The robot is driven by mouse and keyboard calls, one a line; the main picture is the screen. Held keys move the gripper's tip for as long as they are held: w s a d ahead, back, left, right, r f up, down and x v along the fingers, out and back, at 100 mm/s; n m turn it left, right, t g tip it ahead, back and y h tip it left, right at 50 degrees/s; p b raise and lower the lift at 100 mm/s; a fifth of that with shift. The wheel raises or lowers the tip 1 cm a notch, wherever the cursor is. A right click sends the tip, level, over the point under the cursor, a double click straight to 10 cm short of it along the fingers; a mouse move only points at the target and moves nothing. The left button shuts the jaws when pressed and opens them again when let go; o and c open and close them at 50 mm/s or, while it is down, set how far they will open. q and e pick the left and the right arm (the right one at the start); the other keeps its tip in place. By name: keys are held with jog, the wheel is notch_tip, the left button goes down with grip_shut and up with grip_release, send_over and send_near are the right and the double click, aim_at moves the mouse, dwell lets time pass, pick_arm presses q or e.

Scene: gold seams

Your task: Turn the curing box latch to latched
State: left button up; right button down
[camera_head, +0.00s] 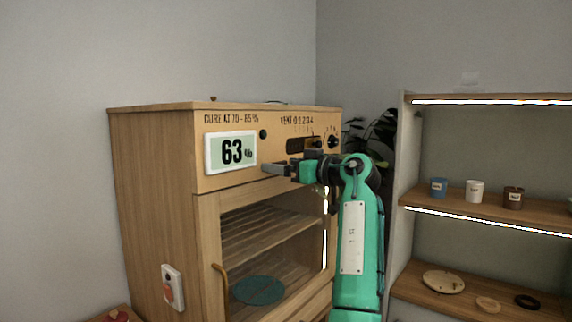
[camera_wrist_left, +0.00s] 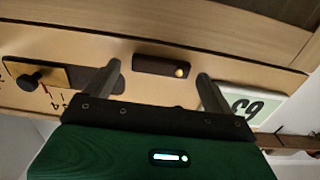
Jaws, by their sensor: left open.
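The curing box (camera_head: 155,200) is a wooden cabinet with a 63% display (camera_head: 231,152) on its upper front panel. In the left wrist view, a short dark plate with a brass knob, seemingly the latch (camera_wrist_left: 155,65), lies on the panel between the vent slider and the display. The knob is at the plate's right end there. My left gripper (camera_head: 277,168) is open in front of the panel, right of the display. In the wrist view its fingers (camera_wrist_left: 159,72) stand either side of the plate; contact cannot be told. In the head view the gripper and arm hide the latch.
A vent slider (camera_wrist_left: 40,76) with a black knob is on the same panel. Below is a framed door with a curved handle (camera_head: 222,285); a teal disc (camera_head: 258,290) lies inside. At right, lit shelves (camera_head: 540,212) hold cups and small pieces. A plant (camera_head: 375,135) stands between.

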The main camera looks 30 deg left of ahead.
aim_at(270, 175)
pick_arm(q)
jog(key=c, duration=1)
pick_arm(e)
jog(key=shift+d, duration=0.1)
jog(key=s+d+f+p, duration=0.2)
jog(key=s+f+p, duration=0.1)
jog(key=s+f, duration=0.15)
pick_arm(q)
jog(key=shift+s+a+f+m+p, duration=0.1)
jog(key=shift+s+f+m+p, duration=0.25)
jog(key=shift+m+p, duration=1.95)
jog(key=shift+s+d+f+m+p, duration=0.15)
jog(key=shift+f+m+p, duration=0.6)
jog(key=shift+m, duration=2.9)
jog(key=shift+s+a+f+m+p, duration=0.15)
jog(key=shift+s+f+m+p, duration=0.15)
jog(key=shift+m+p, duration=2.05)
pick_arm(e)
jog(key=s+r+b, duration=0.1)
jog(key=s+r, duration=0.5)
jog(key=s, duration=0.3)
jog(key=shift+s+d+g, duration=0.25)
jog(key=shift+d+g, duration=0.15)
pick_arm(q)
jog(key=shift+m, duration=0.8)
pick_arm(e)
jog(key=shift+r, duration=0.15)
